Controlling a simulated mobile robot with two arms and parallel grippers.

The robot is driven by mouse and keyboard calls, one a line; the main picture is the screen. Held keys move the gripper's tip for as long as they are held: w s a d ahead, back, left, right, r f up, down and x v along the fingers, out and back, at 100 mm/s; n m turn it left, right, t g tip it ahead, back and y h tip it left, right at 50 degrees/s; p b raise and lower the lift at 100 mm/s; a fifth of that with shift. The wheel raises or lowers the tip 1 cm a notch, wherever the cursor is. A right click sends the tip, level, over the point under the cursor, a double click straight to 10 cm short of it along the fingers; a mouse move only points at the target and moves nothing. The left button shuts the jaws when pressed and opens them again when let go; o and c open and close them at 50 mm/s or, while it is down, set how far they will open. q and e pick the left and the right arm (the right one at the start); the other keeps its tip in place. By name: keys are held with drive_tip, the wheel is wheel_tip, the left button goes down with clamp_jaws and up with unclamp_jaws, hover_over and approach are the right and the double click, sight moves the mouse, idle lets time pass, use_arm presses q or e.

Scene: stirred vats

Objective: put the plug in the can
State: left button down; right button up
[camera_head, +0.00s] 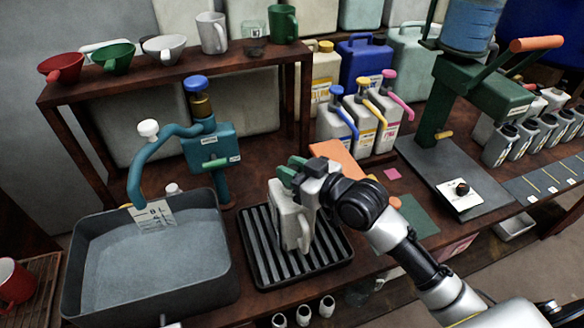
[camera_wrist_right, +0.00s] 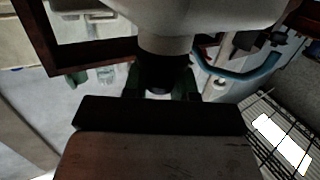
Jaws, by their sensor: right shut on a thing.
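The can (camera_head: 291,222) is a pale grey jug with a side handle. It stands on the black ribbed tray (camera_head: 262,262). My right gripper (camera_head: 293,172) is at the can's top, its green fingers partly covering the neck. In the right wrist view the pale can (camera_wrist_right: 215,12) is large at the top, with its grey neck pointing toward my green fingers (camera_wrist_right: 163,82). They are shut on a small dark thing, apparently the plug (camera_wrist_right: 158,72), in line with the neck. I cannot tell how deep the plug sits. My left gripper is not in view.
A grey basin (camera_head: 150,265) with a teal tap (camera_head: 208,150) stands left of the tray. Several jugs with pump tops stand behind, and a green press (camera_head: 470,100) is at the right. A wooden shelf (camera_head: 190,66) with funnels and mugs is at the back left.

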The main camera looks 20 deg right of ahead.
drive_tip(key=shift+p, duration=0.3)
idle(0.4)
drive_tip(key=shift+f, duration=0.5)
idle(0.4)
drive_tip(key=o, duration=1.5)
drive_tip(key=shift+o, duration=0.2)
drive_tip(key=shift+r, duration=0.2)
drive_tip(key=shift+r+p, duration=3.6)
drive_tip(key=shift+p, duration=0.1)
